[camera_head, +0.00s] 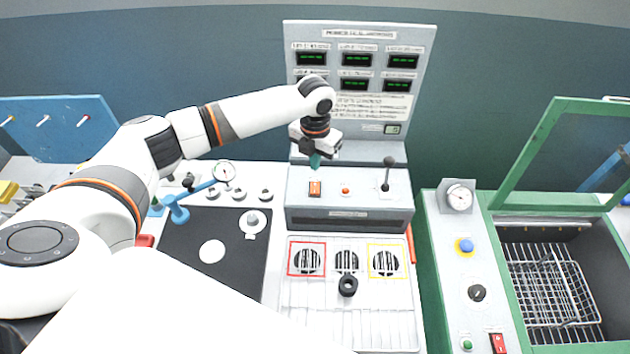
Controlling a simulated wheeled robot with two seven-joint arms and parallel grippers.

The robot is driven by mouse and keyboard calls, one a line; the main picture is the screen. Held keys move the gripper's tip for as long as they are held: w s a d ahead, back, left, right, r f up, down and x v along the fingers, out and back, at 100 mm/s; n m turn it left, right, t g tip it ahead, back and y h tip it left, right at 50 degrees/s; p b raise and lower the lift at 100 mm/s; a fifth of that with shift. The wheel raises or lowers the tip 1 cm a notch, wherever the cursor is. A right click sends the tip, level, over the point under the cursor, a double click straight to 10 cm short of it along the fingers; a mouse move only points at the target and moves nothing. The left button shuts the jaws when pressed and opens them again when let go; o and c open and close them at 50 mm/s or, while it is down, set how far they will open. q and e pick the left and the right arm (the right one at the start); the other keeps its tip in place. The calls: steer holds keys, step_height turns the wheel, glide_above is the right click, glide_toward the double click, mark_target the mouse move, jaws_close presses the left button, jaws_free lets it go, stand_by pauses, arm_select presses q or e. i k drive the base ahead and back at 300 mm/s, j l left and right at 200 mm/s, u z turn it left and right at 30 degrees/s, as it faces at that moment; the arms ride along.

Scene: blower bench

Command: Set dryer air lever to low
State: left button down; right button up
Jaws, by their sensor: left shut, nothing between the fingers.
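A lever with a black ball knob (389,161) stands up from the right part of the grey control console (350,214). Its label is too small to read. An orange rocker switch (315,188) and a small orange-red button (346,191) sit to its left on the console's top. My left gripper (315,163) points down above the orange switch, left of the lever and apart from it. Its teal fingertips are shut with nothing between them. My right gripper is not in view.
A panel with several green displays (358,59) rises behind the console. In front are round vents (347,260) and a black ring (348,286). A green-framed bin with a wire basket (545,290) stands right, and a black mat (190,243) with a blue tool lies left.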

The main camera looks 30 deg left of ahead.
mark_target(388, 161)
steer(key=k+l, duration=0.5)
steer(key=k, duration=0.2)
steer(key=k+l, duration=0.5)
steer(key=k, duration=0.15)
